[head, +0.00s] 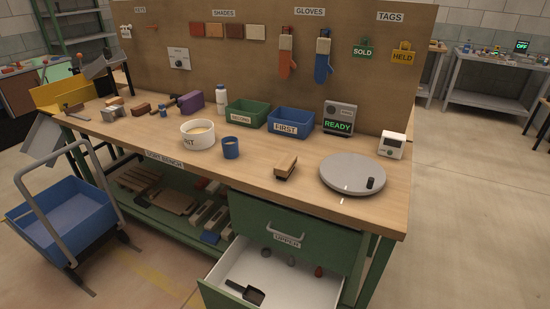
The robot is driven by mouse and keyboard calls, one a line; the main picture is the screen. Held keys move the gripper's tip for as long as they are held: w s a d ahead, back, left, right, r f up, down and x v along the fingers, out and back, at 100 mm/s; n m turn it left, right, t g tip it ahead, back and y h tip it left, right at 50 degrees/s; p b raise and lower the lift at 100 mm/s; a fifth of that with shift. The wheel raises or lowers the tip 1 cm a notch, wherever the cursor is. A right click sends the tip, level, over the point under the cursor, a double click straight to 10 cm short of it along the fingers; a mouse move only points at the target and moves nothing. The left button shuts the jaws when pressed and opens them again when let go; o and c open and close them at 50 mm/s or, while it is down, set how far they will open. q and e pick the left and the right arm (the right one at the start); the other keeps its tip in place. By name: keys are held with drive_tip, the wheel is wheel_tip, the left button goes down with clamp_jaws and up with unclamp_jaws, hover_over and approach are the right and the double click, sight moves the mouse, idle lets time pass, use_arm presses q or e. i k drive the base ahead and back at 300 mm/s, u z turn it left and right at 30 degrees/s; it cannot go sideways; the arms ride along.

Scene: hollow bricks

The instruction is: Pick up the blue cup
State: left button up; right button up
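The blue cup (230,149) stands upright on the wooden bench top (265,178), near the middle of its front part. Something pale shows inside its rim. A white round bowl (196,141) with lettering on its side stands close to its left. I cannot make out either of my grippers in the head view, and nothing is touching the cup from above.
A blue bin (291,129) and a green bin (247,120) stand behind the cup. A wooden brush (286,167) and a grey turntable (345,182) are to the right. An open white drawer (278,285) juts out below. A blue cart (62,220) stands at the left.

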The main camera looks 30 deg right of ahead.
sight(230, 148)
drive_tip(key=z, duration=0.25)
drive_tip(key=k, duration=0.3)
drive_tip(key=u, duration=0.55)
drive_tip(key=i, duration=0.65)
drive_tip(key=u, duration=0.7)
drive_tip(key=i, duration=0.65)
drive_tip(key=z, duration=0.9)
drive_tip(key=i, duration=0.7)
drive_tip(key=z, duration=0.85)
